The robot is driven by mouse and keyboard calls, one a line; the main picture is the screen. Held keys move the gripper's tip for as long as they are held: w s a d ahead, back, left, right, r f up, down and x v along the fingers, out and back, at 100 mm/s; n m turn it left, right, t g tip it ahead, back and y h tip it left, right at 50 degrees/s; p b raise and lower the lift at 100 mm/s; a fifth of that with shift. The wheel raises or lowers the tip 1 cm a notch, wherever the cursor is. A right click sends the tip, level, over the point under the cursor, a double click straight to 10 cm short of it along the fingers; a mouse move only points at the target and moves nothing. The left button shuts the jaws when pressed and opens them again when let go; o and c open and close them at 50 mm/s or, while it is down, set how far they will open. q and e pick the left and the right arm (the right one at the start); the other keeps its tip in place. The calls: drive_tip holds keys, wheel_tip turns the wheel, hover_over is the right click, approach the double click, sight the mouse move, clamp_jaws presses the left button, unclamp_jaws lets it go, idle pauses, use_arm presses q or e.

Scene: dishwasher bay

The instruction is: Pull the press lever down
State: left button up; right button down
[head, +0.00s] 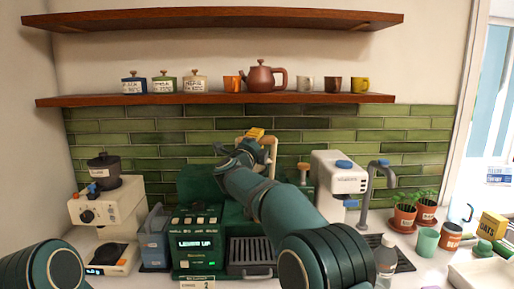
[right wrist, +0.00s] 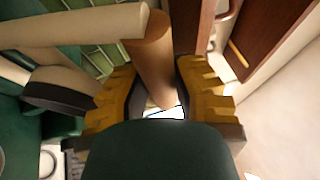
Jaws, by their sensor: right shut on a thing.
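The press lever (head: 271,150) shows in the head view as a pale bar rising behind my right arm, above the green machine (head: 195,237). In the right wrist view the lever has a beige bar (right wrist: 75,28) joined to a brown round handle (right wrist: 152,62). My right gripper (head: 255,133) is up at the lever's top, and its yellow fingers (right wrist: 157,95) are shut around the handle from both sides. My right forearm hides much of the lever's lower part and the machine's middle. My left gripper is not in view.
A beige grinder (head: 105,208) stands at the left and a white machine (head: 340,172) at the right. A wooden shelf (head: 215,99) with canisters, cups and a teapot (head: 263,78) runs above. A bottle (head: 386,258) stands near my right arm; potted plants (head: 404,217) are further right.

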use_arm(q)
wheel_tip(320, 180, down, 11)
drive_tip(key=b, duration=0.9)
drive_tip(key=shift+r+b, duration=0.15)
drive_tip(key=shift+b, duration=0.2)
use_arm(e)
drive_tip(key=s+f+m+t+h, duration=0.1)
drive_tip(key=s+f, duration=0.5)
drive_tip(key=s, duration=0.1)
drive_tip(key=shift+s+f, duration=0.2)
drive_tip(key=c, duration=1)
unclamp_jaws()
drive_tip(key=shift+t, duration=0.3)
drive_tip(key=shift+s, duration=0.1)
